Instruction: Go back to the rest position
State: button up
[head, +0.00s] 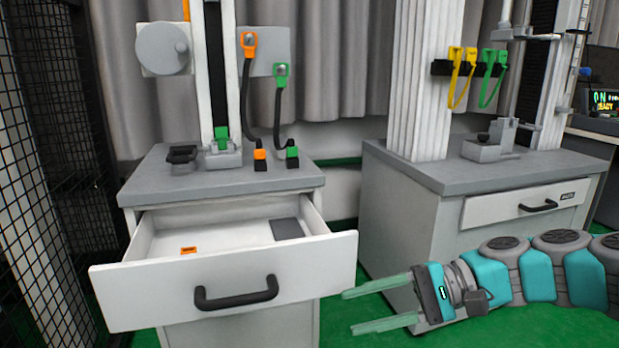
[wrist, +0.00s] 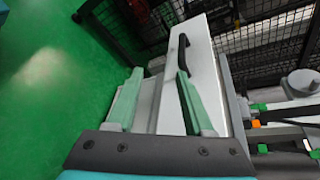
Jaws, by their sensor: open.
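My gripper (head: 366,308) is open and empty in the head view, its two pale green fingers pointing left. It is low in front of the right cabinet and to the right of the open drawer (head: 140,293). The fingers also show in the wrist view (wrist: 155,100), spread apart with nothing between them. Beyond them the wrist view shows the white drawer front with its black handle (wrist: 180,52). I cannot tell from these views how near the fingertips are to the drawer.
The left cabinet's drawer is pulled out, holding an orange piece (head: 188,250) and a dark grey flat piece (head: 287,229). The right cabinet's drawer (head: 525,204) is shut. A black mesh fence (head: 30,150) stands at the left. Green floor (wrist: 45,110) is clear beside the drawer.

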jog(key=s+a+f+n+g+h+p, duration=0.1)
jog(key=s+a+f+n+h+p, duration=0.15)
jog(key=s+h, duration=0.2)
jog(key=s+a+f+n+g+h+p, duration=0.1)
jog(key=s+a+h+p, duration=0.15)
jog(key=s, duration=0.35)
jog(key=s+d+f+n+h+p, duration=0.2)
jog(key=s+d+h+p, duration=0.3)
jog(key=d, duration=0.6)
jog(key=s+h, duration=0.2)
jog(key=s, duration=0.1)
jog(key=shift+s+d+n+h, duration=0.3)
jog(key=shift+d+n, duration=0.05)
